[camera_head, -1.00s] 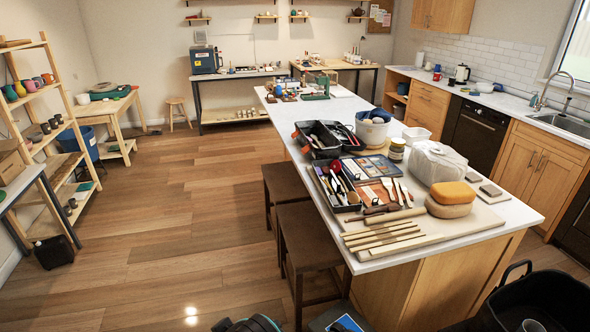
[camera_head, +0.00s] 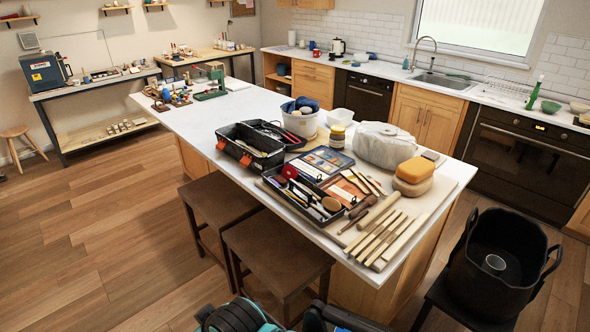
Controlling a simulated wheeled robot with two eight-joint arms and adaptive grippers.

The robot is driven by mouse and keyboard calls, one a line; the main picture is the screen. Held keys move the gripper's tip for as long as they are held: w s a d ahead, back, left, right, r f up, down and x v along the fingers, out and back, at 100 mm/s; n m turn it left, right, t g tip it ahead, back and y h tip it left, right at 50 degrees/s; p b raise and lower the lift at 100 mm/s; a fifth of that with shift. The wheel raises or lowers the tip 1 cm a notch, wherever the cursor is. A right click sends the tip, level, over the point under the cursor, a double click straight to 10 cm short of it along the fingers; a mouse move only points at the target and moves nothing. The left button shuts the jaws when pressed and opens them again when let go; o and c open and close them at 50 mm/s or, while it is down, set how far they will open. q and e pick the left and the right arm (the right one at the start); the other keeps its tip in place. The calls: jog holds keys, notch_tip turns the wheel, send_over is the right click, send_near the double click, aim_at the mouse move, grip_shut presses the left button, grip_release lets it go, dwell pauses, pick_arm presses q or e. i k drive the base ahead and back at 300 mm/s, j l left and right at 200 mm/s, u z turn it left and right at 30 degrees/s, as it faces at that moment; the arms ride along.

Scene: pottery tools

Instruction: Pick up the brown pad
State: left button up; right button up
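I cannot tell for sure which thing is the brown pad. A tan-brown rounded pad (camera_head: 412,187) lies at the near right end of the island, under an orange sponge (camera_head: 415,169). A small flat grey-brown pad (camera_head: 430,156) lies just behind them, partly hidden by the orange sponge. A reddish-brown flat piece (camera_head: 346,188) lies among the tools beside the black tool tray.
The white island (camera_head: 215,120) carries an open black toolbox (camera_head: 250,147), a tool tray (camera_head: 303,195), wooden strips (camera_head: 380,240) and a wrapped clay block (camera_head: 382,146). Two dark stools (camera_head: 277,250) stand at its left side. A black bucket (camera_head: 497,265) stands at right.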

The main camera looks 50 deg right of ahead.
aim_at(282, 182)
jog(key=i+z, duration=0.8)
jog(key=i+j+z, duration=0.2)
jog(key=z, duration=0.25)
jog(key=i+j+z, duration=0.4)
jog(key=i+z, duration=0.15)
jog(key=z, duration=0.3)
jog(key=i+j+z, duration=0.15)
jog(key=z, duration=0.25)
jog(key=i+j+z, duration=0.15)
jog(key=z, duration=0.3)
jog(key=i+j+z, duration=0.15)
jog(key=z, duration=0.25)
jog(key=j+z, duration=0.3)
jog(key=z, duration=0.15)
jog(key=i, duration=0.05)
